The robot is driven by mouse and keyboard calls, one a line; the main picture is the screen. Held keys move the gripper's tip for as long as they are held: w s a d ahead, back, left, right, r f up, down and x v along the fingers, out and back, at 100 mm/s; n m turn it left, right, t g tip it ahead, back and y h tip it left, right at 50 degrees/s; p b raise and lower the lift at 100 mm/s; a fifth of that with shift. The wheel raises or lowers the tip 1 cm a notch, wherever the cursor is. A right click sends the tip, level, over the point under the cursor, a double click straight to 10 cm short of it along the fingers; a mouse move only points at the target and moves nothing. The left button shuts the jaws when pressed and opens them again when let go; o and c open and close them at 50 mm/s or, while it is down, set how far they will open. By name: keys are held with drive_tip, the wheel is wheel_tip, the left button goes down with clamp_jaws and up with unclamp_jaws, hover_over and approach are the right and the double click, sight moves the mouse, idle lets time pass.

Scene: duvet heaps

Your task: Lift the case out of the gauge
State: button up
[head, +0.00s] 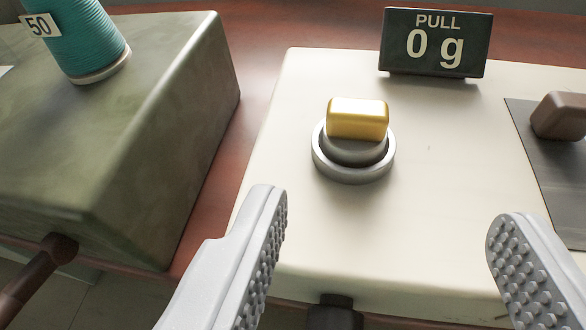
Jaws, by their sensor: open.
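The gauge (440,180) is a cream box with a black sign (436,43) at its back reading "PULL 0 g". On its top, a grey round socket (353,168) holds the case (357,119), a small gold block with rounded edges that stands upright above the ring. My gripper (390,225) is open, with its two studded grey fingers apart at the bottom of the view. The fingers are nearer to me than the case, one to each side, and do not touch it. Nothing is between them.
An olive-green box (110,130) stands to the left, bearing a teal thread spool (72,38) labelled "50". At the right edge, a brown knob (561,116) sits on a dark plate (545,150). Reddish wood table (258,60) shows between the boxes.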

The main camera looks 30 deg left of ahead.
sight(358, 111)
drive_tip(key=x, duration=1)
drive_tip(key=a+x, duration=0.1)
drive_tip(key=x, duration=0.1)
drive_tip(key=shift+w+a, duration=0.1)
drive_tip(key=shift+w, duration=0.55)
drive_tip(key=c, duration=1.1)
